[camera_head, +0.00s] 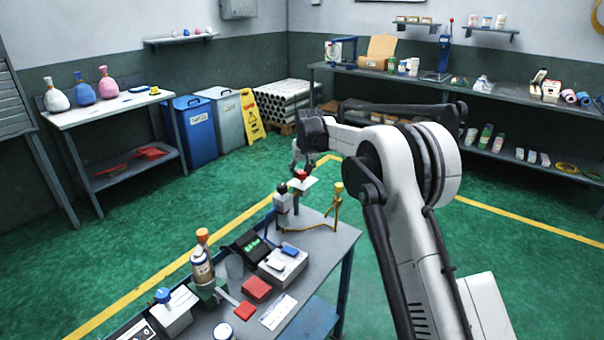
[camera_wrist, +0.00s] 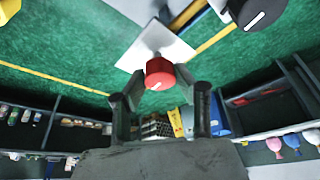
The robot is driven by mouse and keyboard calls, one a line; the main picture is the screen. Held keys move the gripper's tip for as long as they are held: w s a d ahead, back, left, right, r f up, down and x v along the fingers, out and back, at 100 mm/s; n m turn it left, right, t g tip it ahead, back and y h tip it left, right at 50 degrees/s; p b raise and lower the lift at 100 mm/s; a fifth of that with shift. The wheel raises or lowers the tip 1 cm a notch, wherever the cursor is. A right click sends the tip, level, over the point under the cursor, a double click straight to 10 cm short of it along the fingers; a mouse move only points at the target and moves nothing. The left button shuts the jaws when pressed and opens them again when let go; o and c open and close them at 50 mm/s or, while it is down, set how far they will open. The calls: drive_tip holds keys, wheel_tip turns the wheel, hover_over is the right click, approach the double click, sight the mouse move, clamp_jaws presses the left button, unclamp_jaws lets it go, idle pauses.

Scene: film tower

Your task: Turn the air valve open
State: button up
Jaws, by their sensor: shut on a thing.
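The air valve shows as a red knob (camera_head: 302,175) over a white square plate (camera_head: 309,184), on a post at the far end of the near bench. In the wrist view the red knob (camera_wrist: 160,73) has a short white mark on its face, and the white plate (camera_wrist: 140,48) is behind it. My gripper (camera_head: 301,162) comes down on the knob from above. In the wrist view the two dark fingers of my gripper (camera_wrist: 161,92) stand on either side of the knob, shut on it. Where the fingertips touch is partly hidden.
A grey box (camera_head: 281,203) with a dark round knob stands close left of the valve, and a yellow-topped stand (camera_head: 338,189) close right. A bottle (camera_head: 201,266), red blocks (camera_head: 256,289) and devices crowd the near bench (camera_head: 343,240). Green floor surrounds it.

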drive_tip(key=shift+m, duration=0.7)
drive_tip(key=o, duration=1.1)
drive_tip(key=shift+r, duration=0.1)
drive_tip(key=v, duration=1.1)
drive_tip(key=shift+s+a+r, duration=0.2)
drive_tip(key=shift+r, duration=0.2)
